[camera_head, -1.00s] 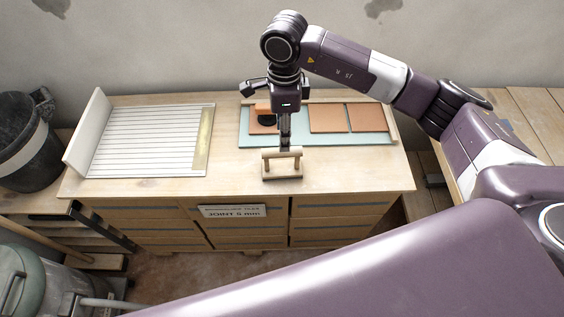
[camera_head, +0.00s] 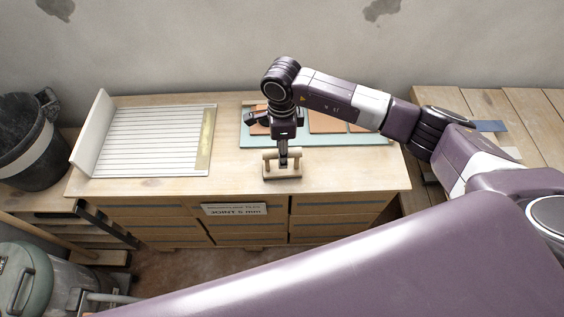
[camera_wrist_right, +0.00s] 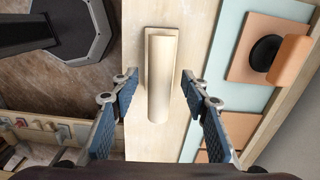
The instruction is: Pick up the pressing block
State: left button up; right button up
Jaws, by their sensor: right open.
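The pressing block (camera_head: 283,172) is a pale wooden block with a round bar handle on top. It stands near the front edge of the workbench in the head view. In the right wrist view its handle (camera_wrist_right: 161,80) runs lengthwise between the two open fingers, with a gap on each side. My right gripper (camera_wrist_right: 160,92) is open and empty just above the block; in the head view the gripper (camera_head: 283,158) points down at the handle. I cannot tell how far the fingertips reach down beside the handle. My left gripper is not in view.
A white ribbed board (camera_head: 150,140) with an upright side lies on the bench's left. Behind the block is a pale blue-green board (camera_head: 350,140) with orange-brown tiles. In the right wrist view, a tile bears a black round thing with an orange handle (camera_wrist_right: 291,60). A dark bucket (camera_head: 28,150) stands left.

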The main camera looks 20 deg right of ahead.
jog(key=shift+f+b, duration=0.2)
jog(key=shift+b, duration=0.2)
dwell(0.5)
grip_shut()
